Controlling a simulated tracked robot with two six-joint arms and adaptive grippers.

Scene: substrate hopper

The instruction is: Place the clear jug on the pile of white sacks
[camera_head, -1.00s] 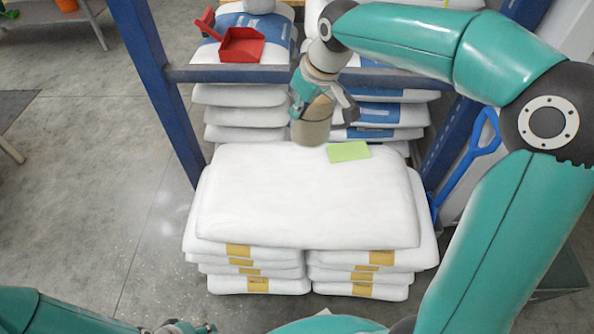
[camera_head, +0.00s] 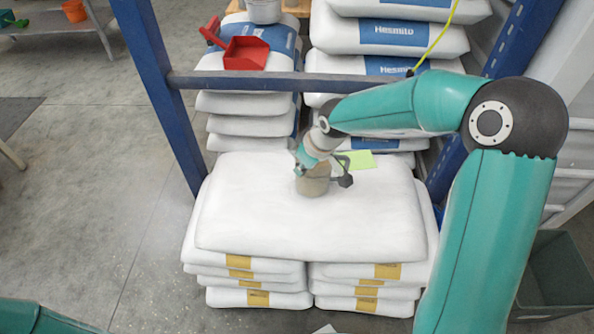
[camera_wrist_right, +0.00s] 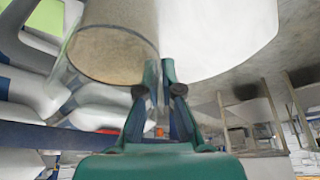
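The clear jug (camera_head: 313,184), with brownish contents, is at the far middle of the white sack pile (camera_head: 260,225) in the head view. It looks upright. I cannot tell whether its base touches the top sack. My right gripper (camera_head: 314,164) is at the jug's upper part. In the right wrist view the two fingers (camera_wrist_right: 165,78) are close together at the side of the jug (camera_wrist_right: 112,50) and look shut on it; the exact grip point is unclear. My left gripper is out of view; only part of that arm shows at the lower left.
A green note (camera_head: 356,159) lies on the sacks just right of the jug. A blue rack crossbar (camera_head: 240,81) runs behind the pile. A grey-green bin (camera_head: 552,275) stands at the lower right. The pile's front top is clear.

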